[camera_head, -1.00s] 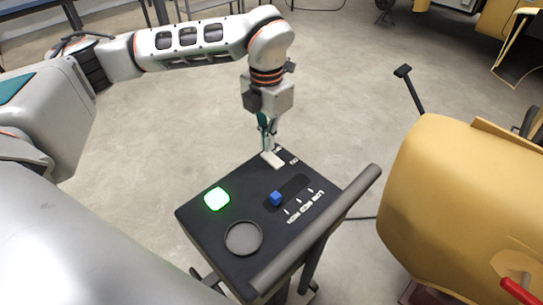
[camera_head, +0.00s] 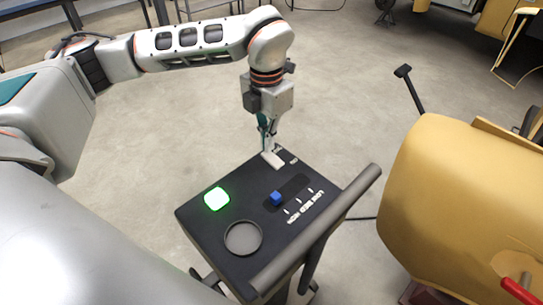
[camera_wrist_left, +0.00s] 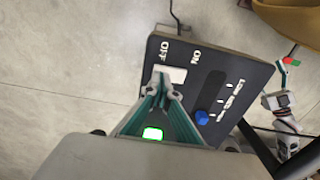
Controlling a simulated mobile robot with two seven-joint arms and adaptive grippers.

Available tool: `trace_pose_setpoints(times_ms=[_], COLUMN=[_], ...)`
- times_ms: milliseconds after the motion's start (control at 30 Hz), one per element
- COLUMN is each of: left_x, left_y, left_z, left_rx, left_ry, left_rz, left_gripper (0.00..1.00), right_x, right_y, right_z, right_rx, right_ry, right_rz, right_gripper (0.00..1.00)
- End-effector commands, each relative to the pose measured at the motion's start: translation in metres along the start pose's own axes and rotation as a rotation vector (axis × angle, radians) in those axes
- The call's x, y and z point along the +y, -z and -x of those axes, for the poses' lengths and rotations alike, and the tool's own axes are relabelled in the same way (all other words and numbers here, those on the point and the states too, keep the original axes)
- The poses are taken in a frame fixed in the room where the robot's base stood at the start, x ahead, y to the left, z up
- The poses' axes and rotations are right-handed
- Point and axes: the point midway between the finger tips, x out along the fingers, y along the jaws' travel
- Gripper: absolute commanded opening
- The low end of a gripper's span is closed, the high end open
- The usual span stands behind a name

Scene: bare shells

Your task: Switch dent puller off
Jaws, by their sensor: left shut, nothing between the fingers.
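The dent puller (camera_head: 196,232) is a dark control panel on a stand with a bar handle (camera_head: 318,226). Its white rocker switch (camera_head: 273,160) sits at the panel's far corner, between OFF and ON labels; it also shows in the left wrist view (camera_wrist_left: 171,74). A square light (camera_head: 216,198) glows green. A blue slider knob (camera_head: 276,198) sits in a dark slot at the LOW, MED, HIGH marks. My left gripper (camera_head: 267,148) points down with its fingers shut and empty, at the switch; the wrist view shows the fingertips (camera_wrist_left: 162,92) at its edge.
A round dish (camera_head: 243,238) lies on the panel's near part. A large yellow body panel (camera_head: 450,200) stands close on the right, with a red bar (camera_head: 520,291) at its lower edge. The concrete floor beyond the panel is mostly clear.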

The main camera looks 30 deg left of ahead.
Motion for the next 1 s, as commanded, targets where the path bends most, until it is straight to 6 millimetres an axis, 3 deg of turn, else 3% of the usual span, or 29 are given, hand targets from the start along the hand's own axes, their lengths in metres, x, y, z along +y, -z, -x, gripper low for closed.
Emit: trace_pose_setpoints(times_ms=[1000], left_x=[0.000], left_y=[0.000], left_z=[-0.014], left_rx=[0.001], left_ry=[0.000], left_rz=[0.000], left_gripper=[0.00], right_x=[-0.002], right_y=[-0.008], right_z=[-0.004], right_rx=[-0.005], right_ry=[0.002], right_rz=[-0.001], right_gripper=[0.69])
